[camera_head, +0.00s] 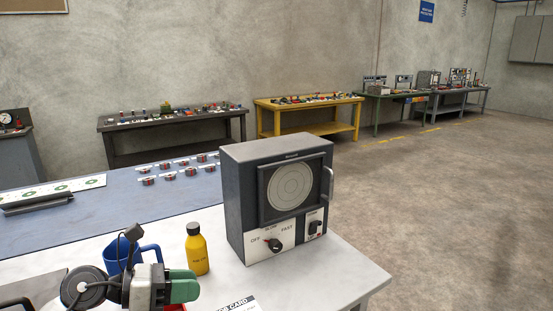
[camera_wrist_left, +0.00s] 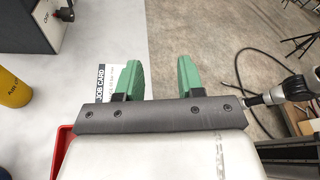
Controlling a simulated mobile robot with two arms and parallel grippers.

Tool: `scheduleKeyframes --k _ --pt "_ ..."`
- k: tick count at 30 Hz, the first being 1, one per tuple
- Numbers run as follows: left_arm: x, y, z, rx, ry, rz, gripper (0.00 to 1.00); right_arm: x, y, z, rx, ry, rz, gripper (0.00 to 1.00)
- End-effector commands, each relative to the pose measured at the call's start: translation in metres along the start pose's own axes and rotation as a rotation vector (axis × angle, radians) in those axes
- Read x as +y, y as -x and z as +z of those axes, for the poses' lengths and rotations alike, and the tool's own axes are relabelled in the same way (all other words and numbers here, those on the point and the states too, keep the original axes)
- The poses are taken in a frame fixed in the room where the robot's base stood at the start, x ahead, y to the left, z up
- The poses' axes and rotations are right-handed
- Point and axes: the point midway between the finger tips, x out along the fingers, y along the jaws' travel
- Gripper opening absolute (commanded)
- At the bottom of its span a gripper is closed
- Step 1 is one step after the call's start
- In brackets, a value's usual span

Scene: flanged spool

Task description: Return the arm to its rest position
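My left gripper (camera_head: 186,286), with green fingers, is low in the head view, above the white table's front part. It also shows in the left wrist view (camera_wrist_left: 161,76), where its two fingers stand apart with nothing between them. A job card (camera_wrist_left: 104,84) lies on the table beyond the fingers and shows partly in the head view (camera_head: 240,305). My right gripper cannot be made out in either view.
A yellow bottle (camera_head: 196,250) and a blue mug (camera_head: 117,255) stand close to the left gripper. A dark machine (camera_head: 240,205) with a round window stands on the white table (camera_head: 330,285). Several small spools (camera_head: 170,176) sit on the blue surface behind.

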Motion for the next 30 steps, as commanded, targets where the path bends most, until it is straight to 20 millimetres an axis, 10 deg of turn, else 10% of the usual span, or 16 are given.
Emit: scheduleKeyframes --k 6,13,21,30 --pt "-0.031 -0.008 0.025 -0.559 0.438 -0.100 0.38 0.000 0.000 0.000 0.000 0.000 0.000 0.00" --pt "-0.011 0.026 0.006 -1.071 1.046 -0.054 0.38 -0.001 0.000 0.000 0.000 -0.001 -0.001 0.00" --pt "0.009 0.059 -0.112 -1.509 1.854 0.245 0.38 -0.002 0.000 0.000 0.000 -0.001 -0.002 0.00" --pt "-0.049 0.065 -0.246 -1.658 2.534 0.782 0.38 -0.002 0.000 0.000 0.000 -0.001 -0.002 0.00"
